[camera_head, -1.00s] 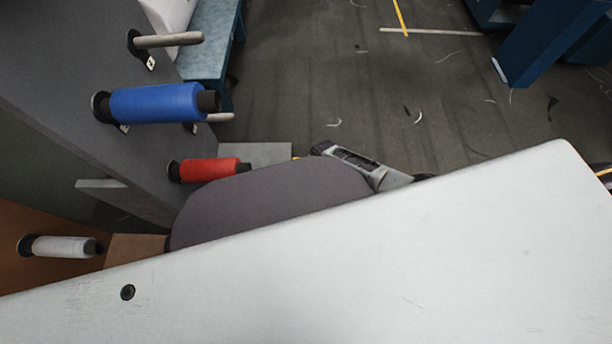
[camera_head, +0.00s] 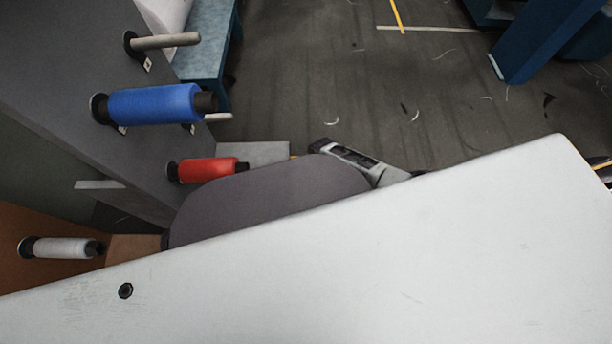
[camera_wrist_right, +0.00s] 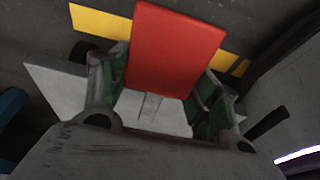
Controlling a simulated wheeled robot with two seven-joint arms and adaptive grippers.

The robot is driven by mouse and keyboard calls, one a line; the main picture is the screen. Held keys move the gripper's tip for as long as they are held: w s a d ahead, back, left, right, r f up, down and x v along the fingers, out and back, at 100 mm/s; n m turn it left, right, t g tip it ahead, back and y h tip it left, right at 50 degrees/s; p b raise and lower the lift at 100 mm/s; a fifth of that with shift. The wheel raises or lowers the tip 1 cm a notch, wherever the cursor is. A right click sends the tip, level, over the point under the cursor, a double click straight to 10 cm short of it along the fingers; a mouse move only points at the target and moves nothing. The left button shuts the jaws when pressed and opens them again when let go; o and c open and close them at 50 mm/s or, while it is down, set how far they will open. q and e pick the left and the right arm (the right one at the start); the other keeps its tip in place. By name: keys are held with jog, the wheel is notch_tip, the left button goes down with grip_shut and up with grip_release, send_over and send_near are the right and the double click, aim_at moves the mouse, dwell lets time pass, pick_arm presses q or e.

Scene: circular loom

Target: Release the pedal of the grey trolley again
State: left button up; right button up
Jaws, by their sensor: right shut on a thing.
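In the right wrist view, a flat red pedal plate (camera_wrist_right: 175,50) stands between the two green-padded fingers of my right gripper (camera_wrist_right: 160,78). The gripper is shut on this red pedal, with a finger along each side. A pale grey plate (camera_wrist_right: 55,90) lies beneath and behind the fingers. In the head view, a grey upright panel (camera_head: 60,60) carrying spools stands at the left; it looks like the trolley's side. The pedal is not visible in the head view. My left gripper is not in view.
Blue (camera_head: 155,104), red (camera_head: 203,170) and white (camera_head: 65,247) spools stick out on pegs at the left. A blue bench (camera_head: 208,45) and a blue post (camera_head: 535,45) stand further back. Dark floor (camera_head: 350,90) between them is mostly clear. Yellow floor marking (camera_wrist_right: 100,22) shows behind the pedal.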

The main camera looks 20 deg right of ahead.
jog(key=shift+w+a+r, duration=0.15)
jog(key=shift+a+r, duration=0.2)
jog(key=shift+a, duration=0.15)
jog(key=o, duration=1.5)
jog(key=shift+d, duration=0.15)
jog(key=shift+c, duration=0.2)
jog(key=shift+d+f, duration=0.1)
jog(key=shift+d, duration=0.05)
jog(key=shift+d, duration=0.15)
jog(key=v, duration=1.2)
